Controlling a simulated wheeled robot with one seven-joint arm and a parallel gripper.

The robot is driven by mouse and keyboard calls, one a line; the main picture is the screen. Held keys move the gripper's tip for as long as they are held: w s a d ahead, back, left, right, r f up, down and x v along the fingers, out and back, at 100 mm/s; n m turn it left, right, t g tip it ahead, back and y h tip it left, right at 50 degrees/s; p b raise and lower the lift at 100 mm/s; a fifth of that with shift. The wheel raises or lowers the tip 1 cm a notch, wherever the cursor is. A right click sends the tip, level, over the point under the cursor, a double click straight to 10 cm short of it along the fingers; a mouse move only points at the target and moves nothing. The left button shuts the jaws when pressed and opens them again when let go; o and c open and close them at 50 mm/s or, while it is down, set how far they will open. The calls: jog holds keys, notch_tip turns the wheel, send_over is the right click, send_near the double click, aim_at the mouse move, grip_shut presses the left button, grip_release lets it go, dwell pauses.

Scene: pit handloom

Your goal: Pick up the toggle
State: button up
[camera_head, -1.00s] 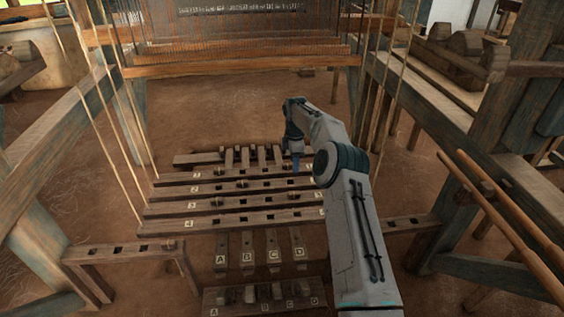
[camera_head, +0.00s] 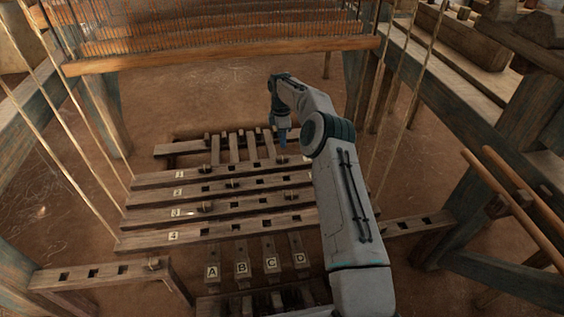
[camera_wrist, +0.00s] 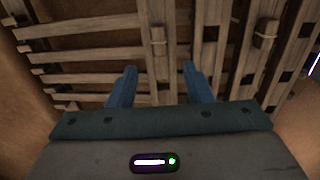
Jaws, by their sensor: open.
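Small wooden toggles sit on the numbered wooden bars; which one the task means cannot be told from the picture. One toggle (camera_wrist: 158,42) stands in the wrist view just beyond and between my fingertips, apart from both. In the head view, a toggle (camera_head: 282,158) sits on bar 1 just below my gripper (camera_head: 282,137). In the wrist view my gripper (camera_wrist: 159,68) is open with nothing between its fingers. Another toggle (camera_wrist: 265,33) is to the right on a neighbouring bar. My arm hides the right ends of the bars in the head view.
Bar 4 (camera_head: 200,236) is nearest of the slotted bars. Lettered pedals (camera_head: 241,268) lie in front of it. Loom cords (camera_head: 400,95) and a side frame (camera_head: 450,110) stand to the right. A low slotted rail (camera_head: 80,276) is at lower left.

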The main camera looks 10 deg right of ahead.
aim_at(282, 157)
jog(key=f+b, duration=0.2)
jog(key=f, duration=0.3)
jog(key=f+b, duration=0.2)
jog(key=f, duration=0.3)
jog(key=shift+d, duration=0.2)
jog(key=shift+r, duration=0.15)
grip_shut()
